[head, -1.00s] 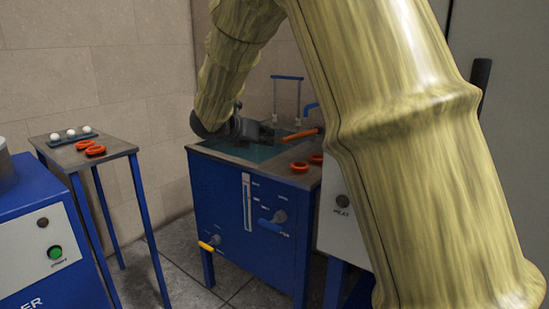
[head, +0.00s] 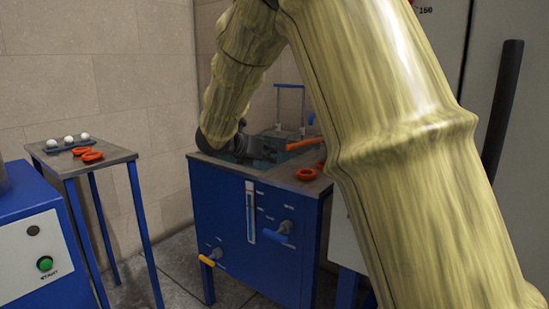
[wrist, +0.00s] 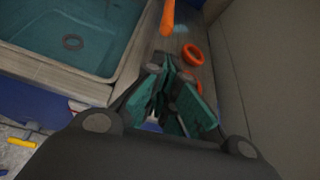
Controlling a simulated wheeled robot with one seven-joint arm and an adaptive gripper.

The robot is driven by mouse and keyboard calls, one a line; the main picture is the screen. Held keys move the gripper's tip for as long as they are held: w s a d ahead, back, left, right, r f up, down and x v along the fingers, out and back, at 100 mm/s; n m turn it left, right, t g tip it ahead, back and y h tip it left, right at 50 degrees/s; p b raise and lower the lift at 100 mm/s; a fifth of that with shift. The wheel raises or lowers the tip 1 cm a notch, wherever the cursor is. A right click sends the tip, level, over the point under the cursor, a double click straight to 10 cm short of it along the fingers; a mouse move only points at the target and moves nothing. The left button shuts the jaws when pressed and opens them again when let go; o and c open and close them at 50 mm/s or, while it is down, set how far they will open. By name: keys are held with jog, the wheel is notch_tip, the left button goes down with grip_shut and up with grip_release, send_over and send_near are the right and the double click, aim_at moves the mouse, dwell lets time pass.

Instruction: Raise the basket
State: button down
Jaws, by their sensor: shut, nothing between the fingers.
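A blue tank (head: 243,220) stands at the centre of the head view. My gripper (head: 272,148) is low over the tank's right part in the head view. In the wrist view my gripper (wrist: 172,72) is shut and empty, close to the tank's right rim. An orange handle (wrist: 167,18) lies just beyond the fingertips.
Orange rings (wrist: 192,55) lie on the ledge right of the tank, near my fingers. Levers (head: 278,232) stick out of the tank's front. A side table (head: 75,165) with white balls and orange rings stands at left. A grey cabinet (head: 490,60) is at right.

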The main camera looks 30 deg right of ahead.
jog(key=b+x, duration=0.2)
jog(key=x, duration=0.6)
jog(key=shift+w+d+f, duration=0.1)
jog(key=shift+d+f, duration=0.05)
jog(key=shift+d, duration=0.15)
